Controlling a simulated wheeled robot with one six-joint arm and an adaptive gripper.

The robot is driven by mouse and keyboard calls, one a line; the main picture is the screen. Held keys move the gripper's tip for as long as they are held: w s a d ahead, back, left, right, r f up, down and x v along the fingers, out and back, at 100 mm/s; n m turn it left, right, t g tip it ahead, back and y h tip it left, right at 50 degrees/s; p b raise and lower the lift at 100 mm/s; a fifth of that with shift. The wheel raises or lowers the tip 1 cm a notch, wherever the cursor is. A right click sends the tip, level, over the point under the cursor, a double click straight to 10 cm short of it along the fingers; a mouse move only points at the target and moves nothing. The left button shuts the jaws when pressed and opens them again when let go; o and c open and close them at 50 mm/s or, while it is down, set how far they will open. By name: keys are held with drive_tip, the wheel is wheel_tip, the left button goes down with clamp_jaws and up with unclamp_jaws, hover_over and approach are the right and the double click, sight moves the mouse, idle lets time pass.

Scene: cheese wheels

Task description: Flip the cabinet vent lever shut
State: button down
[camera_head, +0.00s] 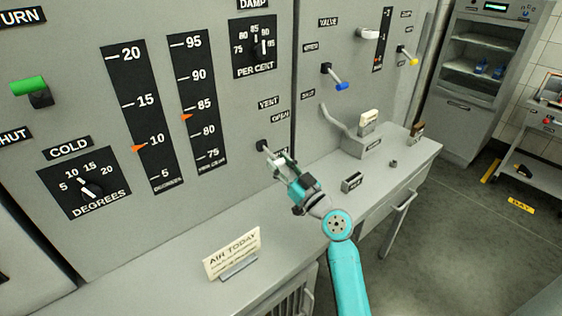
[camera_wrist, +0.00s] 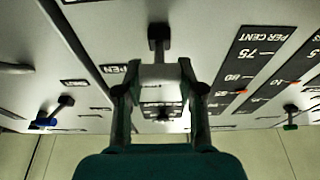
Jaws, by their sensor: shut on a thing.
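The vent lever has a dark pivot block (camera_head: 262,146) on the grey cabinet front, below the VENT and OPEN labels (camera_head: 279,116). Its pale handle sticks out down and to the right, into my gripper (camera_head: 280,164). In the wrist view, which is upside down, the dark lever mount (camera_wrist: 158,36) is at top centre. The pale handle end (camera_wrist: 160,74) lies between the two fingers of my gripper (camera_wrist: 159,80), which are shut on it. My gripper hides the panel just below the lever, and I see no SHUT label for the vent there.
A blue-tipped valve lever (camera_head: 334,77) is to the right on the cabinet, and a green-handled lever (camera_head: 30,87) is far left. Below is a grey counter (camera_head: 180,262) with an "AIR TODAY" card (camera_head: 232,252). Open floor lies to the right.

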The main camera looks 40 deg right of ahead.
drive_tip(key=shift+w+a+f+t, duration=0.2)
drive_tip(key=shift+f+t, duration=0.15)
drive_tip(key=shift+t, duration=0.25)
drive_tip(key=shift+f, duration=0.1)
drive_tip(key=c, duration=0.7)
unclamp_jaws()
drive_tip(key=shift+d, duration=0.1)
drive_tip(key=s, duration=0.5)
drive_tip(key=s+f, duration=0.1)
drive_tip(key=s, duration=0.8)
drive_tip(key=shift+s+f, duration=0.15)
drive_tip(key=shift+s, duration=0.25)
